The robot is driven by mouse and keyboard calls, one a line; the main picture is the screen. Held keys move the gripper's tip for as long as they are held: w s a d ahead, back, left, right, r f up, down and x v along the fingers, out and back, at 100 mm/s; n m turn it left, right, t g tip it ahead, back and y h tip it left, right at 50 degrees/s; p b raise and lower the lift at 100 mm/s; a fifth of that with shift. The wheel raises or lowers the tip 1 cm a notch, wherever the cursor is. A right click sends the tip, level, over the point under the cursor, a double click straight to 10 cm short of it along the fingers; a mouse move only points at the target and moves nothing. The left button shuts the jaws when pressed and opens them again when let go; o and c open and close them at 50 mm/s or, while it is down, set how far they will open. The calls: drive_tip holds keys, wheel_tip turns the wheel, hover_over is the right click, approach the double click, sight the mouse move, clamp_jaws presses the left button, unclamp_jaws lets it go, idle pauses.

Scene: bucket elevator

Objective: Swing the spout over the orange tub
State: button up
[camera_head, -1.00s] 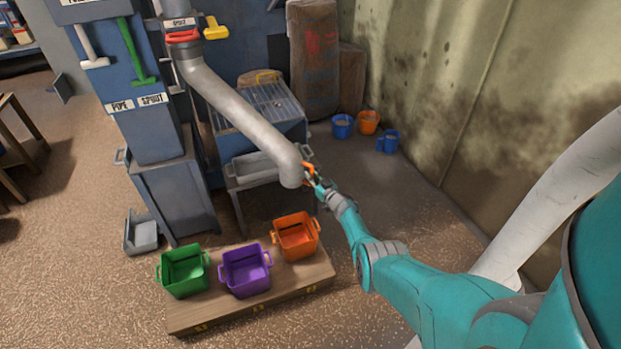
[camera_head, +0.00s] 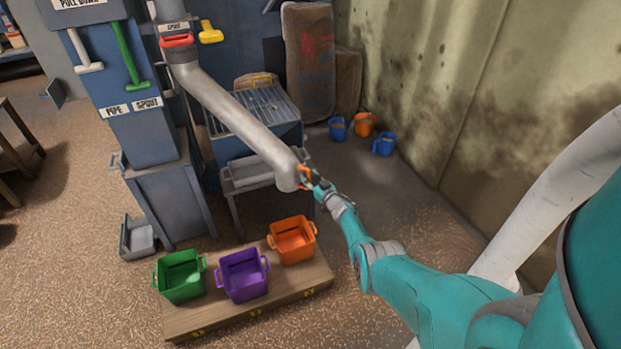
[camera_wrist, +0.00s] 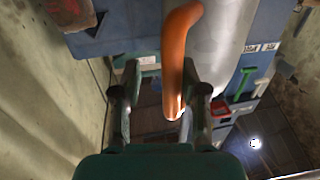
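The grey spout (camera_head: 235,115) slopes down from the blue column, its mouth above and behind the orange tub (camera_head: 292,240) in the head view. The tub is the rightmost of three on a low wooden platform. My gripper (camera_head: 311,180) is at the spout's lower end, by its orange handle (camera_head: 304,172). In the wrist view, the handle (camera_wrist: 179,65) runs down between the fingers of my gripper (camera_wrist: 160,105). The fingers stand apart, with a gap left of the handle. The handle is nearer the right finger; contact is unclear. The spout (camera_wrist: 222,40) shows behind it.
A purple tub (camera_head: 243,275) and a green tub (camera_head: 181,277) share the wooden platform (camera_head: 255,307). A grey trough (camera_head: 247,170) stands behind the spout's mouth. Green (camera_head: 132,60) and white (camera_head: 84,50) levers are on the column. Small buckets (camera_head: 363,124) stand by the right wall.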

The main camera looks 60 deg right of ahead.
drive_tip(key=shift+a, duration=0.1)
drive_tip(key=v, duration=1.2)
idle(0.7)
